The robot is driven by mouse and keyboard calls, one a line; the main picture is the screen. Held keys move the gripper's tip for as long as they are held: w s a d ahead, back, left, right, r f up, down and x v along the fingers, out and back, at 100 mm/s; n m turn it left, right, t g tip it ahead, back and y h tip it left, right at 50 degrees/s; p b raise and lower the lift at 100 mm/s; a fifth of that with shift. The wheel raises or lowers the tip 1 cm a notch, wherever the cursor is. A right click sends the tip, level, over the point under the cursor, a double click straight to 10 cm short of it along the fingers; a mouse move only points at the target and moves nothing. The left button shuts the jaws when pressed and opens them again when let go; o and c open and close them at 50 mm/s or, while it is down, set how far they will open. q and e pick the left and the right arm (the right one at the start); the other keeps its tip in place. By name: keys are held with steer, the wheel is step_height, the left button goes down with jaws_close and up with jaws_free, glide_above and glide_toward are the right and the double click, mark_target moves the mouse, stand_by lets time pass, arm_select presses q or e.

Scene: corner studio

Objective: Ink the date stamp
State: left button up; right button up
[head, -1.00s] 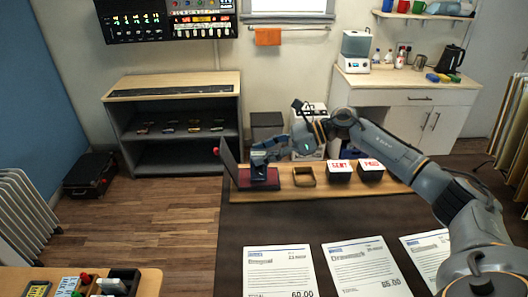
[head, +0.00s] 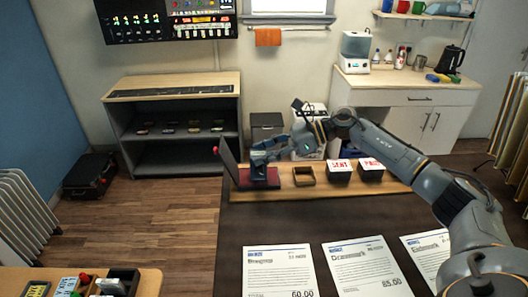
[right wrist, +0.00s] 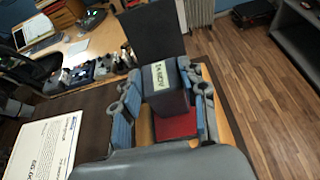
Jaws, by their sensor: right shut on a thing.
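My right gripper (head: 264,164) is shut on the date stamp (head: 261,173), a dark block at the left end of the wooden strip. In the right wrist view the gripper's blue-padded fingers (right wrist: 165,101) close on both sides of the stamp (right wrist: 165,78), whose pale label faces up. The red ink pad (head: 244,184) lies directly under the stamp, and part of it shows in the right wrist view (right wrist: 178,126). Its dark lid (head: 228,161) stands open. The stamp looks upright and down at the pad; its underside is hidden. My left gripper is not in view.
An empty wooden holder (head: 304,176) stands right of the pad. The SENT stamp (head: 340,167) and the PAID stamp (head: 371,166) stand beyond it. Several printed invoices (head: 278,271) lie along the front of the dark table (head: 250,225); the table between is clear.

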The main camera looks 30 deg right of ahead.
steer(key=shift+s+f, duration=0.1)
steer(key=shift+r+p, duration=1.45)
steer(key=shift+r, duration=2.35)
steer(key=shift+f, duration=0.1)
